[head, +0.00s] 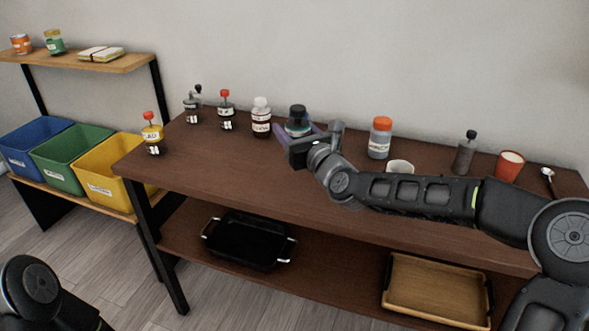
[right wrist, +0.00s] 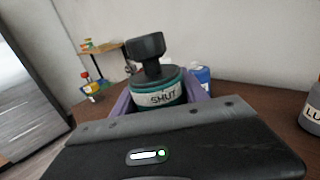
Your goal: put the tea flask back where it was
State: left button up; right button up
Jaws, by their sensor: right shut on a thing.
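The flask (head: 297,117), with a black lid and a dark teal body, is near the back of the brown table. In the right wrist view the flask (right wrist: 158,94) is upright between purple fingers, with a label that seems to read "SHUT". My right gripper (head: 299,133) is shut on it, reaching in from the right. The flask's lower part is hidden by the gripper, so I cannot tell whether it touches the table. My left gripper is out of view.
On the table (head: 240,170), a white-capped bottle (head: 261,118) stands left of the flask, with several bottles beyond. An orange-capped jar (head: 380,139), a white cup (head: 400,166), a dark bottle (head: 465,154) and a red cup (head: 509,167) stand right. The front left is clear.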

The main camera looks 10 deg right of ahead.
notch_tip(320, 180, down, 4)
jog(key=shift+f, duration=0.15)
jog(key=shift+f, duration=0.1)
jog(key=shift+f+b, duration=0.55)
jog(key=shift+f, duration=1.2)
jog(key=shift+f, duration=0.2)
jog(key=o, duration=1.5)
